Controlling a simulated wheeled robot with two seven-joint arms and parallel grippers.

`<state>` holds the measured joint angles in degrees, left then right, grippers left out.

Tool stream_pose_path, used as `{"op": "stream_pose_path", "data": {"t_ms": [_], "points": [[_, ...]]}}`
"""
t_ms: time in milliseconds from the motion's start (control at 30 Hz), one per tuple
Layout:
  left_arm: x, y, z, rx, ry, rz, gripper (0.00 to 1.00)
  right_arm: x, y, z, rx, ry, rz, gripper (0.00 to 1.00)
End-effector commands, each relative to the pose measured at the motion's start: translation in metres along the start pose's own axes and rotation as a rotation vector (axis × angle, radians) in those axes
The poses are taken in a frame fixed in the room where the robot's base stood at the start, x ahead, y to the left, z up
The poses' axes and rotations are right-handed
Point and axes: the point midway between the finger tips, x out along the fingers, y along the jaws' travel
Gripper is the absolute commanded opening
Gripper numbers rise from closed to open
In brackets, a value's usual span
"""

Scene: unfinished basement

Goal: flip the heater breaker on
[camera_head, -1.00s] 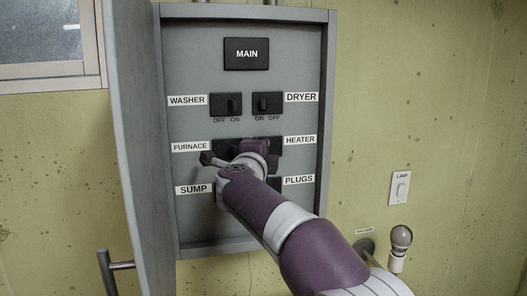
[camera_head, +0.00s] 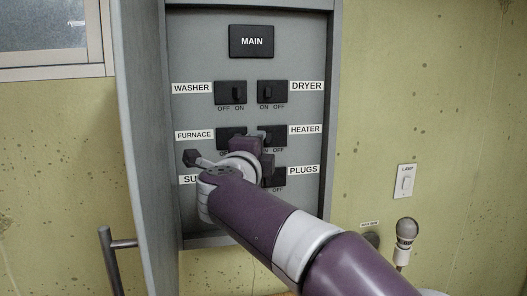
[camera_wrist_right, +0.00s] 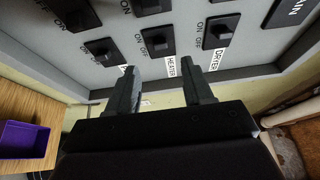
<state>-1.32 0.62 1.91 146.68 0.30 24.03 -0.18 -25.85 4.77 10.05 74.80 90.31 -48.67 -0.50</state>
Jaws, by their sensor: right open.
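The heater breaker (camera_head: 276,134) is a black switch beside the HEATER label (camera_head: 305,129), right of the furnace breaker on the grey panel. My right gripper (camera_head: 262,150) is just in front of and below it, hiding its lower left part. In the right wrist view my right gripper (camera_wrist_right: 162,76) is open and empty. Its two dark fingers point at the panel, with the heater breaker (camera_wrist_right: 157,41) and its label beyond the gap. Contact does not show. The heater lever's position is hard to tell. My left gripper is not in view.
The open panel door (camera_head: 146,150) stands along the left side. The dryer breaker (camera_head: 272,92) is above and the plugs breaker (camera_head: 274,177) below, partly hidden by my arm. A lamp switch (camera_head: 405,181) and bulb (camera_head: 406,232) are on the wall at right.

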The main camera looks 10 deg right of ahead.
Motion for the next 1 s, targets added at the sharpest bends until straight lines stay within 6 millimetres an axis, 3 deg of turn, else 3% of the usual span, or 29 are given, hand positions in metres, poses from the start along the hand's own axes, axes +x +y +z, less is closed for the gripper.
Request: {"op": "stream_pose_path", "data": {"t_ms": [100,233,567,667,733,767,867,900,1000], "points": [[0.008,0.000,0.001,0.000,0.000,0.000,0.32,-0.026,0.002,0.001,0.000,-0.003,0.000,0.51],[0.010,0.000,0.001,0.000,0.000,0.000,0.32,-0.041,0.001,0.001,0.000,-0.001,0.001,0.51],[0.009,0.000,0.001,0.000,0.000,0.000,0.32,-0.044,0.000,0.001,-0.005,-0.001,-0.001,0.51],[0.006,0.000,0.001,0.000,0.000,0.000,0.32,-0.035,0.007,0.004,-0.104,-0.044,-0.030,0.51],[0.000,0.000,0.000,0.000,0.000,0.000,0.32,-0.023,0.031,0.013,-0.302,-0.145,-0.060,0.51],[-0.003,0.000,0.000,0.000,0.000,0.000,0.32,-0.018,0.052,0.018,-0.427,-0.217,-0.058,0.51],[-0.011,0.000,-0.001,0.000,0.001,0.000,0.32,-0.024,0.152,0.017,-0.828,-0.501,0.043,0.51],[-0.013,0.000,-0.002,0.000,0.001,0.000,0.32,-0.034,0.192,0.009,-0.949,-0.606,0.106,0.51],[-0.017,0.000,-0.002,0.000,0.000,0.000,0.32,-0.073,0.282,-0.028,-1.189,-0.852,0.300,0.51]]}}
